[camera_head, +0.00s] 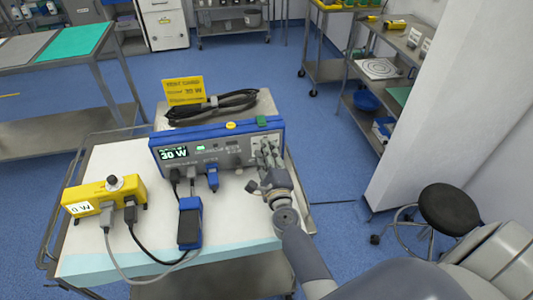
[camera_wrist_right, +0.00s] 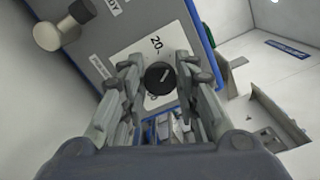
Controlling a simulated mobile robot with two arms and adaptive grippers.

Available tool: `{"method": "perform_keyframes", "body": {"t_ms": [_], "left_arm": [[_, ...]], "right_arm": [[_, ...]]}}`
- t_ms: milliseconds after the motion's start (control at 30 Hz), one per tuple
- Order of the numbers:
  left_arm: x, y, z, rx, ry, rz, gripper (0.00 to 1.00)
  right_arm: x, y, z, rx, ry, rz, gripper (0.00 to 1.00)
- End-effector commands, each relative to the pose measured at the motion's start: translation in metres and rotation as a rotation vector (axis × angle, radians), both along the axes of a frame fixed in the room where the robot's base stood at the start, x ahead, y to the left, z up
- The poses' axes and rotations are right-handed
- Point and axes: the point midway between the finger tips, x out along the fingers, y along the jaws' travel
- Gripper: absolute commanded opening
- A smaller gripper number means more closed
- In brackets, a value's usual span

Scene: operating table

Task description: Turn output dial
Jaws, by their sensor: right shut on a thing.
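The blue and grey generator unit (camera_head: 215,146) stands on the cart, with its lit display (camera_head: 173,153) reading 30 W. My right gripper (camera_head: 266,152) is at the right end of its front panel and hides the output dial in the head view. In the right wrist view, the black round output dial (camera_wrist_right: 160,78) sits on a white scale plate (camera_wrist_right: 150,48) with a 20 mark showing. The two fingers of my right gripper are closed around the dial, one on each side. My left gripper is in neither view.
A yellow meter box (camera_head: 104,193) reading 0 W stands at the cart's left, with cables running from it. A blue and black block (camera_head: 190,222) lies before the unit. A yellow card (camera_head: 184,91) and coiled black cable (camera_head: 212,106) are behind. A stool (camera_head: 448,208) stands right.

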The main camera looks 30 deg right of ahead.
Motion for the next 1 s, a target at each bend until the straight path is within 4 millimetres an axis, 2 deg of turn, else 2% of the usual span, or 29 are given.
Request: {"method": "perform_keyframes", "body": {"t_ms": [100,133,200,633,767,1000], "left_arm": [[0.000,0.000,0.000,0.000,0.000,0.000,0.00],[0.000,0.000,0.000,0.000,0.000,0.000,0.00],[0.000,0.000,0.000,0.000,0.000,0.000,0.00],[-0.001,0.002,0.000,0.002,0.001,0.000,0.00],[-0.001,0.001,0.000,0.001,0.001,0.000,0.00],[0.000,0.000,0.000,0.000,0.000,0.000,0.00]], "right_arm": [[0.000,0.000,-0.001,0.000,0.002,0.000,0.05],[0.000,0.000,-0.001,0.000,0.002,0.000,0.33],[0.000,0.000,-0.001,0.000,0.002,0.000,0.49],[-0.005,0.001,-0.001,-0.002,0.002,-0.001,0.49],[-0.022,0.005,-0.002,-0.001,0.004,-0.001,0.49],[-0.069,0.018,-0.002,-0.004,0.005,0.001,0.49]]}}
